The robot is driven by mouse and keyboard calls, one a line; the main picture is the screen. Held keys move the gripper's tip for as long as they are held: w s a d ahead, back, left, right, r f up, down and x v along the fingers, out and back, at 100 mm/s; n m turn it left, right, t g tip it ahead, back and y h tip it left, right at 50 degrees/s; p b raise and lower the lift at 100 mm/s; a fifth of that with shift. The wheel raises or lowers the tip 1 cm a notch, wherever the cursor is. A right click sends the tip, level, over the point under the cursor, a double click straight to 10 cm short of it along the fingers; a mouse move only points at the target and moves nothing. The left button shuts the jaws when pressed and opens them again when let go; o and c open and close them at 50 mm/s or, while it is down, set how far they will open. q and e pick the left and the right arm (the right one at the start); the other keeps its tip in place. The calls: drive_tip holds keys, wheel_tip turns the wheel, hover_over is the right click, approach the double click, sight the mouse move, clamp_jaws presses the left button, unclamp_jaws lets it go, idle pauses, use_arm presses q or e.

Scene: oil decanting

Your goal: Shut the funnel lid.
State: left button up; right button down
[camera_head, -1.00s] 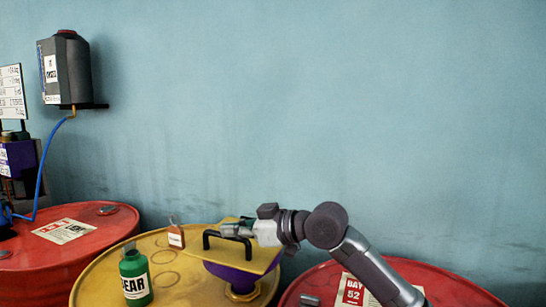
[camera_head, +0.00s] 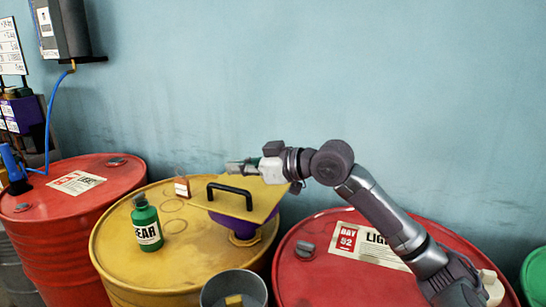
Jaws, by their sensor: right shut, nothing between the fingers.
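The purple funnel (camera_head: 243,238) stands on the yellow drum, its mouth hidden under the lid. The yellow funnel lid (camera_head: 262,205) lies across the top of the funnel, its black handle (camera_head: 230,194) facing up. I see no open gap, but cannot tell if the lid is fully seated. My right gripper (camera_head: 234,167) is shut and empty, pointing left just above the far edge of the lid in the picture. It looks clear of the handle. My left gripper is not in view.
The yellow drum (camera_head: 130,262) also bears a green bottle (camera_head: 146,222) and a small brown-and-white item (camera_head: 182,187). Red drums stand left (camera_head: 60,210) and right (camera_head: 320,275). A grey bucket (camera_head: 234,290) is in front.

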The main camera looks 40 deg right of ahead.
drive_tip(key=b+v, duration=0.2)
drive_tip(key=v, duration=0.6)
drive_tip(key=shift+f, duration=0.25)
